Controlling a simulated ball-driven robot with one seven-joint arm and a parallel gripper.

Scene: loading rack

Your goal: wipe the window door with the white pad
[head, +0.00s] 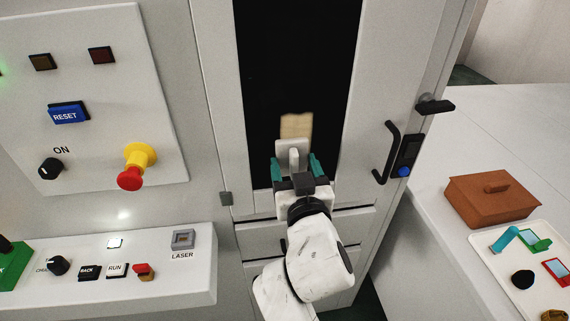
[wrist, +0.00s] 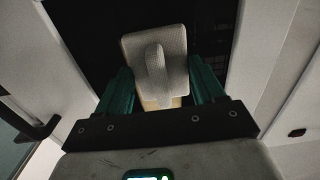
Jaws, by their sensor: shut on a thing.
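The window door (head: 216,140) stands in front of me, a light grey frame around a tall dark pane (head: 297,60). My gripper (head: 297,166) is in front of the lower pane, its teal fingers on either side of the white pad (head: 290,147). It is shut on the pad, which also shows in the wrist view (wrist: 133,45) with a raised grip ridge facing me. A tan patch (head: 297,126) shows just above the pad; I cannot tell whether it is on the pane or a reflection. Whether the pad touches the glass is hidden.
A black door handle (head: 391,150) and a dark lock box (head: 408,152) are at the right. A control panel (head: 95,95) and a button ledge (head: 205,270) are at the left. A brown lidded box (head: 490,204) and a white tray (head: 492,237) lie on the right counter.

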